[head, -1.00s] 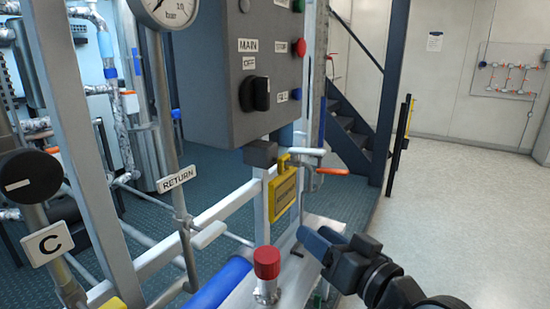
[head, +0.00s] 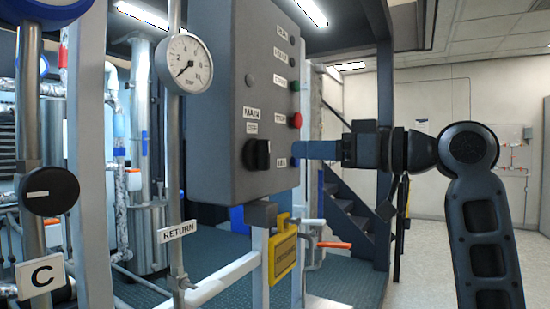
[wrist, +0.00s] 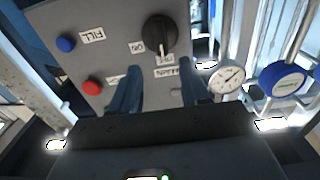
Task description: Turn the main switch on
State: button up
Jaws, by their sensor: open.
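The main switch (head: 257,154) is a black rotary knob low on the grey control box (head: 225,110), below the MAIN and OFF labels. In the upside-down wrist view the switch (wrist: 159,37) carries a white mark pointing towards the OFF label (wrist: 164,59); the ON label (wrist: 137,47) is to its side. My gripper (head: 298,150) is level with the switch in the head view, to its right. In the wrist view my gripper (wrist: 156,82) has its two blue fingers apart and empty, with the switch beyond the tips, not between them.
A red button (head: 295,120) and a blue FILL button (wrist: 66,44) are near the switch. A pressure gauge (head: 184,65) and the RETURN pipe stand left of the box. A yellow tag (head: 283,250) and an orange-handled valve (head: 333,245) are below.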

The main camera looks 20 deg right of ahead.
aim_at(269, 147)
jog(key=shift+x, duration=3.8)
jog(key=shift+r, duration=0.2)
grip_shut()
